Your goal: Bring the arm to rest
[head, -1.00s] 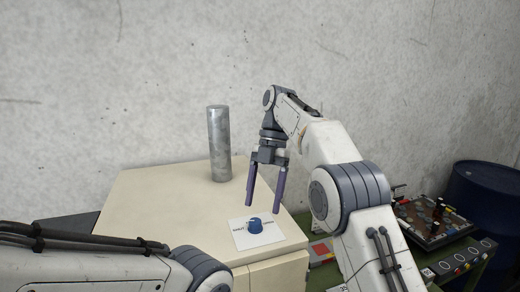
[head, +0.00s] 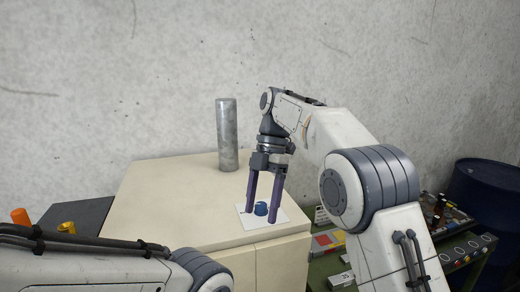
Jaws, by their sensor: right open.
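My right gripper (head: 261,218) is open and points down over the cabinet top, with its two dark fingers apart. In the picture the blue knob (head: 261,208) shows between the fingertips. The knob sits on a white label card (head: 244,219) near the cabinet's front edge; whether the fingers touch it I cannot tell. My left arm comes in at the bottom left, but its gripper is out of the picture.
A grey metal cylinder (head: 227,135) stands upright on the cream cabinet (head: 165,195). At the left are an orange object (head: 20,217) and a yellow one (head: 67,227) by a dark surface. A blue drum (head: 485,190) and a green bench with small items are at the right.

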